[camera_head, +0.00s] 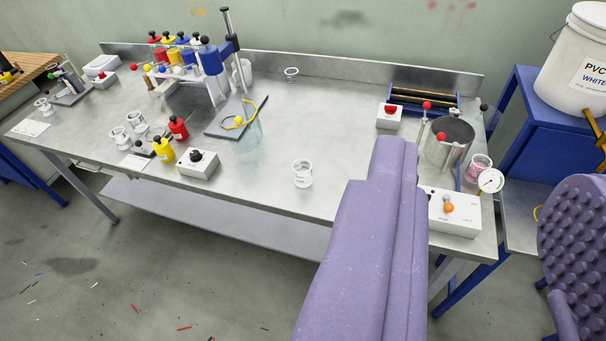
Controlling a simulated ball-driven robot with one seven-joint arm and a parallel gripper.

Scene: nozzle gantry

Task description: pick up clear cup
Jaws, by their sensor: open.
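Several clear cups show. One clear cup (303,173) stands upright on the bare middle of the steel bench, near its front edge. Another small clear cup (291,74) is farther back, and two more, one of them here (119,138), stand at the left. A clear cup with pink contents (480,167) is at the right end. My gripper (488,165) is in the foreground, with two wide-apart purple jaws, the right one studded with bumps. It is open, with nothing seen held between the jaws. The left jaw covers part of the bench to the right of the middle cup.
The steel bench (335,115) has free room around the middle cup. A gantry with coloured bottles (188,60) stands back left. A white switch box (198,164) and small bottles are front left. A metal pot (447,142) and control box (452,212) are right.

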